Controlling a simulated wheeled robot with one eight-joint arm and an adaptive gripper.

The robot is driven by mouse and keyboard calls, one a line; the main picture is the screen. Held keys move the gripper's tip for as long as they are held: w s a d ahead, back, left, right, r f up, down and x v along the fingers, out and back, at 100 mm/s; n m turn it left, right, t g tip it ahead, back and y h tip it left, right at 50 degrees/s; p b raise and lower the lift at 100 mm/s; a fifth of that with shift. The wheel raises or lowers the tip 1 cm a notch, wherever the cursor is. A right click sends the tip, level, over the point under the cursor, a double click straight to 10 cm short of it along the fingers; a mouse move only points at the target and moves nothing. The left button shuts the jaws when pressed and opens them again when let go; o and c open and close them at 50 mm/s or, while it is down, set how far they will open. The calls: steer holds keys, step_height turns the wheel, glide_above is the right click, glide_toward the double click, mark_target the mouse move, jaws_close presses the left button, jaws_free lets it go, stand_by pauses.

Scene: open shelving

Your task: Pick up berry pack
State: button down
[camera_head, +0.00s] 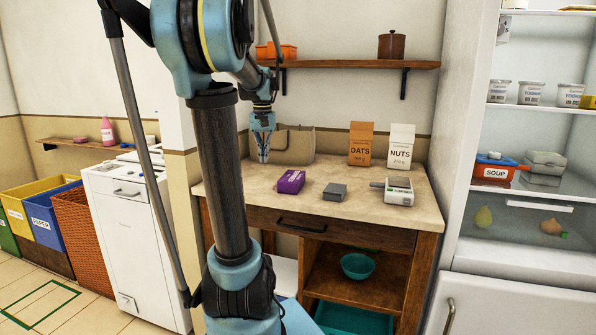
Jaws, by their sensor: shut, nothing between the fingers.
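A purple pack (291,181) with pale lettering too small to read lies on the countertop (337,213); I take it for the berry pack, but cannot confirm this from its label. My gripper (263,158) points down above the back left of the counter, above and left of the purple pack in the picture. It is shut and empty, in front of a grey-brown bag-like object (300,144). It appears apart from the purple pack.
A grey block (335,192) and a grey-white labelled container (398,191) lie right of the pack. OATS (361,144) and NUTS (400,147) boxes stand behind. A wall shelf (350,64) hangs above. An open fridge (470,130) stands on the right.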

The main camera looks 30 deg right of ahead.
mark_target(290, 177)
steer(key=w+d+r+m, duration=0.1)
steer(key=w+d+m, duration=0.1)
steer(key=d, duration=0.7)
steer(key=w+d+r+m, duration=0.1)
steer(key=w+d, duration=0.1)
steer(key=d, duration=0.8)
steer(key=shift+g, duration=0.3)
steer(key=f, duration=1)
steer(key=shift+s+a+f, duration=0.1)
steer(key=shift+s+f, duration=0.05)
steer(key=shift+s, duration=0.1)
steer(key=shift+s+a, duration=0.75)
steer(key=shift+a, duration=0.15)
steer(key=shift+s+a, duration=0.55)
steer(key=shift+a, duration=0.1)
steer(key=s+a, duration=0.2)
steer(key=a, duration=0.1)
steer(key=s+a, duration=0.5)
steer(key=a, duration=0.1)
steer(key=shift+s, duration=0.35)
